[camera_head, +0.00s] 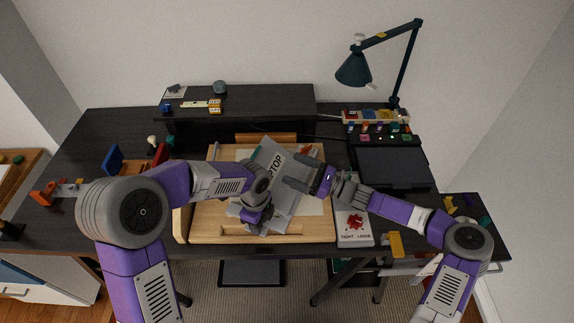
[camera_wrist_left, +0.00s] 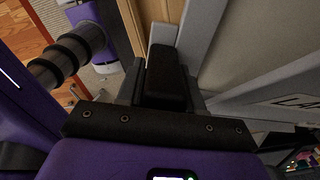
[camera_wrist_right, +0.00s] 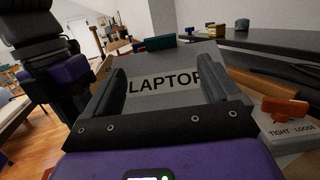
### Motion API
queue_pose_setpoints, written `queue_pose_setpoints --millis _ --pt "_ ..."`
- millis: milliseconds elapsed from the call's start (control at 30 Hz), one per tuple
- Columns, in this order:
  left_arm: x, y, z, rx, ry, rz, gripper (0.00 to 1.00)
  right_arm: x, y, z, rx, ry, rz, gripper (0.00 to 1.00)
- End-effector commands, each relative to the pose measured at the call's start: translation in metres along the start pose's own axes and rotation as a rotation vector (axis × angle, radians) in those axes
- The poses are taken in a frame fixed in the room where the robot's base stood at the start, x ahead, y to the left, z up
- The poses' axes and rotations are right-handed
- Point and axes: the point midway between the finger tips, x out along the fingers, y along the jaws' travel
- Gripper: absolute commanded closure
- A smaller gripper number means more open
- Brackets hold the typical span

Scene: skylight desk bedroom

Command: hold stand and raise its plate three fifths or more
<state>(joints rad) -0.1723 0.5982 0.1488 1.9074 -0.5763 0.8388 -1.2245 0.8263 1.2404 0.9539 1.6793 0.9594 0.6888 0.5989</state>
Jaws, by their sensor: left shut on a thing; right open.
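The laptop stand's grey plate (camera_head: 283,192), lettered LAPTOP, stands tilted on the wooden board. The plate (camera_wrist_right: 165,98) also fills the middle of the right wrist view. My left gripper (camera_head: 252,214) is shut on a grey part of the stand, low at its left side; the left wrist view shows its dark finger (camera_wrist_left: 165,75) against grey metal, with the plate to the right. Its exact grip is partly hidden. My right gripper (camera_head: 296,172) is open, its fingers spread at the plate's upper right edge. I cannot tell whether they touch it.
The wooden board (camera_head: 312,232) lies under the stand. A TIGHT/LOOSE card with a red knob (camera_head: 355,222) is to its right. A dark tablet (camera_head: 392,168), a lamp (camera_head: 354,70) and a raised shelf (camera_head: 275,102) stand behind. Blue and red blocks lie at the left.

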Motion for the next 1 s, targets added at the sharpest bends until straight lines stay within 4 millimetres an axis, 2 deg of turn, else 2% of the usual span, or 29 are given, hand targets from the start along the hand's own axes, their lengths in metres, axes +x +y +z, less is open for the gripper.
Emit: queue_pose_setpoints --millis 367,400,567,867,1000 --pt "-0.001 -0.001 -0.001 0.003 0.0 -0.002 1.0 -0.001 0.0 0.0 0.0 -0.001 0.001 0.11" --pt "-0.001 -0.001 -0.001 0.003 0.0 -0.002 0.58 -0.001 0.0 0.0 0.0 -0.001 0.001 0.11" --pt "0.0 0.0 0.0 0.002 0.0 -0.001 0.34 -0.001 0.0 0.0 0.0 -0.001 0.001 0.11" --pt "-0.002 0.0 0.0 0.001 0.0 -0.001 0.34 -0.001 0.0 0.0 0.0 -0.001 0.001 0.11" --pt "-0.015 -0.001 0.0 0.0 -0.001 -0.005 0.34 -0.001 0.0 0.0 0.0 -0.001 0.001 0.11"
